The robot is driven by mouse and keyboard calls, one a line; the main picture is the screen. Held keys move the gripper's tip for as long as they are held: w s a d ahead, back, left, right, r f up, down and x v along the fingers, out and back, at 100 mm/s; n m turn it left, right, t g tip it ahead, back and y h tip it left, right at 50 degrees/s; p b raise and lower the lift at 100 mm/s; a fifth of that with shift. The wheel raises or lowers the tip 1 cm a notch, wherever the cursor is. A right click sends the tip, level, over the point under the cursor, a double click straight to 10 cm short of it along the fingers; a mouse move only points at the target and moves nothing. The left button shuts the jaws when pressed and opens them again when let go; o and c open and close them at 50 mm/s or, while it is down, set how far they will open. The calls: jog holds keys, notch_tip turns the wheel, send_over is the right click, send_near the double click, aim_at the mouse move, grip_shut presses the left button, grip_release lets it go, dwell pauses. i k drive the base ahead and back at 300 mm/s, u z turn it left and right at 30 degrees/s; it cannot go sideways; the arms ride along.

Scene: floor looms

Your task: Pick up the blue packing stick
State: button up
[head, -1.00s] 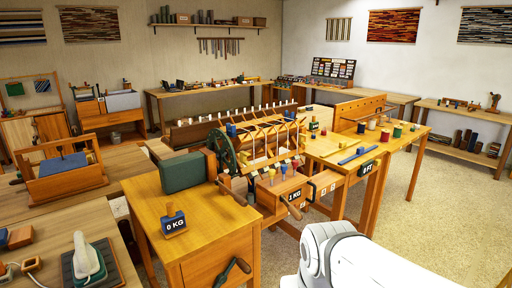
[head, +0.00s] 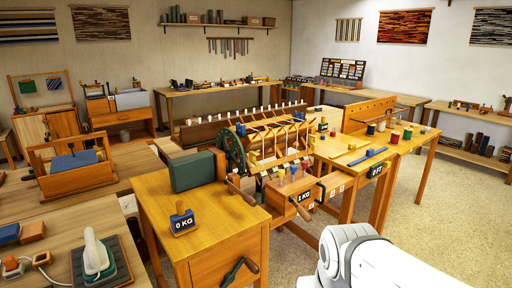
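A flat blue stick (head: 367,156) lies on the wooden table to the right of the loom, behind the "0 FT" sign. A yellowish wooden stick (head: 351,148) lies just behind it, roughly parallel. Nothing rests on the blue stick that I can see. A white part of my arm shows at the bottom right, well in front of that table. My gripper is out of view, so its state and hold are hidden.
The loom frame (head: 262,140) with a green wheel stands left of the stick. Several thread spools (head: 382,127) stand behind it. A wooden cabinet (head: 214,222) with a "0 KG" block (head: 183,218) is nearer left. Open carpet (head: 420,215) lies at the right.

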aim_at(370, 153)
jog(key=z, duration=0.25)
jog(key=i, duration=0.3)
jog(key=z, duration=1)
jog(key=i, duration=1.15)
jog(key=z, duration=0.8)
jog(key=i, duration=1.5)
jog(key=u, duration=0.45)
jog(key=i, duration=1.25)
jog(key=u, duration=1.25)
jog(key=i, duration=0.55)
jog(key=u, duration=0.25)
jog(key=k, duration=0.75)
jog(key=u, duration=0.2)
